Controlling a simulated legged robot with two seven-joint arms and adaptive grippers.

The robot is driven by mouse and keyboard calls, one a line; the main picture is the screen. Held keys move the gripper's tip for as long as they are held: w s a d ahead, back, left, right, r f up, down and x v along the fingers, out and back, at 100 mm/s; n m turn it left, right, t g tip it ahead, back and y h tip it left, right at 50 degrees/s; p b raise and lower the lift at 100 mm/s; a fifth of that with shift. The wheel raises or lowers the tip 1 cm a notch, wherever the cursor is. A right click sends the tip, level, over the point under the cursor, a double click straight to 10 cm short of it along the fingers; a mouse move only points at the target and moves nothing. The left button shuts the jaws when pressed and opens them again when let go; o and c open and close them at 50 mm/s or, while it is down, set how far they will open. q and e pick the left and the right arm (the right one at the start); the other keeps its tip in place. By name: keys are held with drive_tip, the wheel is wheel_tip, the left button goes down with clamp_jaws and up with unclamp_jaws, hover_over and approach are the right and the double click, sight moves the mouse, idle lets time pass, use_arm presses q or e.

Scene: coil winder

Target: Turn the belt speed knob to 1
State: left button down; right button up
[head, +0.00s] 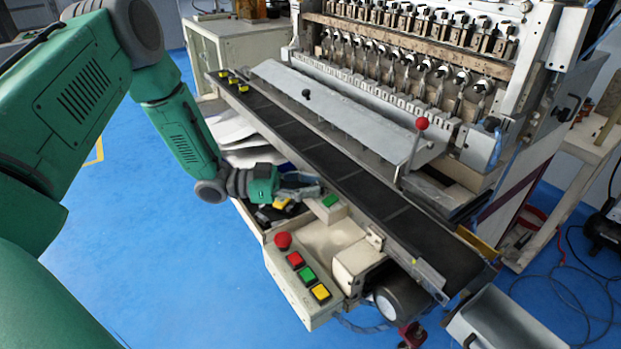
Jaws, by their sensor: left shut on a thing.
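My left gripper (308,192) reaches in from the left, its fingers shut at the small cream control box (331,212) beside the conveyor belt. The box has a green button (330,200) on top, just right of the fingertips. The belt speed knob cannot be made out; the fingers cover the spot where they grip on the box's left side. Its pointer and the number it stands at cannot be read. My right gripper is not in view.
A lower control panel (300,304) holds a red mushroom button (283,240) and red, green and yellow push buttons. The dark conveyor belt (349,182) runs diagonally before the coil winder (416,62). A red-topped lever (421,124) stands beyond it.

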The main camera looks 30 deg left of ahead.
use_arm(q)
drive_tip(key=n+t+y, duration=0.1)
drive_tip(key=n+t, duration=0.1)
drive_tip(key=shift+d+r+t+y+p, duration=0.2)
drive_tip(key=shift+t+y+p, duration=0.1)
drive_tip(key=shift+y, duration=0.1)
drive_tip(key=shift+n+t+y, duration=0.5)
drive_tip(key=shift+t, duration=0.1)
drive_tip(key=c, duration=1.6)
unclamp_jaws()
drive_tip(key=shift+w+f, duration=0.1)
drive_tip(key=shift+f, duration=0.05)
drive_tip(key=shift+s+a, duration=0.35)
drive_tip(key=shift+s, duration=0.05)
drive_tip(key=v, duration=1.1)
drive_tip(key=shift+w, duration=0.1)
